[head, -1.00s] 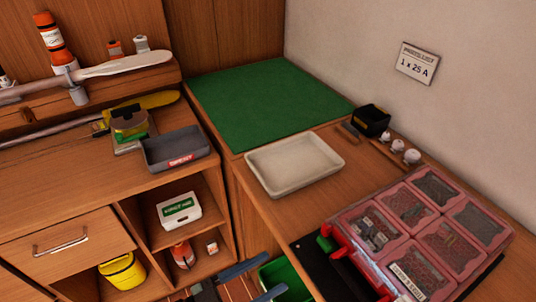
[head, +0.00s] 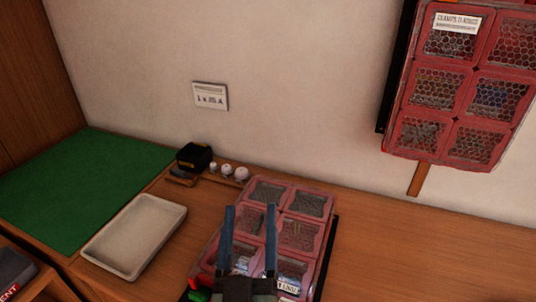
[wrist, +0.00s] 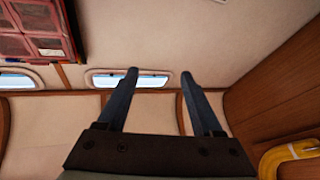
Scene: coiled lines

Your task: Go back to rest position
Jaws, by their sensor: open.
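My gripper (head: 250,238) shows at the bottom centre of the head view, its two blue fingers pointing up and standing apart with nothing between them. In the head view it covers part of the red compartment case (head: 300,233) on the worktop; I cannot tell the height between them. In the wrist view the gripper (wrist: 160,80) is open and empty, with the pale wall and a small window behind the fingers.
A white tray (head: 135,236) and a green mat (head: 85,185) lie to the left. A black box (head: 194,157) and several white knobs (head: 227,171) stand by the wall. A red wall case (head: 460,85) hangs at upper right. The worktop (head: 430,245) at right is clear.

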